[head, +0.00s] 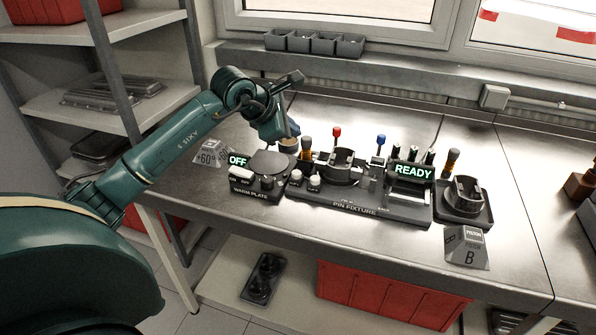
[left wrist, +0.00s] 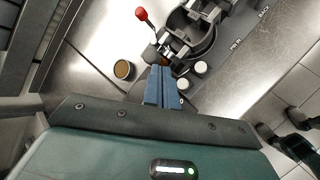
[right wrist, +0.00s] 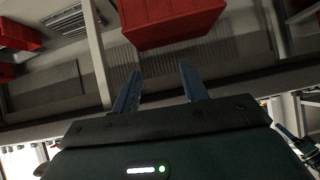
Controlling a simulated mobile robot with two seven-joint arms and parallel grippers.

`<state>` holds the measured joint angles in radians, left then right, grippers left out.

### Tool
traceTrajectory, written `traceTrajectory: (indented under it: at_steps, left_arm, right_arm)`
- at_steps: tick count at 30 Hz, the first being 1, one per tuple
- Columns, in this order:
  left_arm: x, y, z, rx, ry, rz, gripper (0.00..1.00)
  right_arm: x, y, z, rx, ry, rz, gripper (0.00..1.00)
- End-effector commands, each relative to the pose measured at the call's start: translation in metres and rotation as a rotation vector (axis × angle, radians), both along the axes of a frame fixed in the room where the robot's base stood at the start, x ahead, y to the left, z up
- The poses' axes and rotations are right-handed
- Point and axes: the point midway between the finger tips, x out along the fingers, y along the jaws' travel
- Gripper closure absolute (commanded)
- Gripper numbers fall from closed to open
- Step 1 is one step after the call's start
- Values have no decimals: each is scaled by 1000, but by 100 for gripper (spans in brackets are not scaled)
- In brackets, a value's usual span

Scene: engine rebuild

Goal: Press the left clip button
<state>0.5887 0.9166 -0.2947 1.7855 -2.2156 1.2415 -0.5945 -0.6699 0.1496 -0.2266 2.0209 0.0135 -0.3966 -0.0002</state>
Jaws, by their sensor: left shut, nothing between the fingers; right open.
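Two round white buttons stand at the front left of the pin fixture (head: 355,208). The left clip button (head: 296,176) is the one nearer the warm plate; it also shows in the left wrist view (left wrist: 196,85). The other white button (head: 314,181) is just right of it. My left gripper (left wrist: 158,70) is shut and empty. Its blue fingers point at the fixture's clamp area, beside the buttons and apart from them in the picture; their height cannot be told. In the head view its fingertips are hard to make out. My right gripper (right wrist: 160,80) is open and empty, seen only in its wrist view.
The warm plate (head: 255,195), reading OFF, stands left of the fixture. A small brown-topped cup (left wrist: 123,69) stands near my left fingers. A red-knobbed lever (head: 336,132) and a blue-knobbed lever (head: 381,140) rise behind. A READY sign (head: 414,171) is at right.

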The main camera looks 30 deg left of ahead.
Motion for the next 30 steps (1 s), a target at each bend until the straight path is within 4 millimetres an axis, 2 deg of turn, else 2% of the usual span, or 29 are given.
traceTrajectory:
  at_steps: [5,8,21,30]
  left_arm:
    - [0,-1,-6,-3,1,-1,100]
    - [0,-1,-17,-3,1,-1,100]
    - [0,-1,-78,-2,0,-1,100]
    - [0,-1,-89,-4,-1,-1,100]
  right_arm:
    - [0,1,-3,1,-1,1,56]
    - [1,2,-6,5,-9,3,56]
    - [10,14,-13,29,-78,41,56]
    - [12,20,-9,51,-102,55,56]
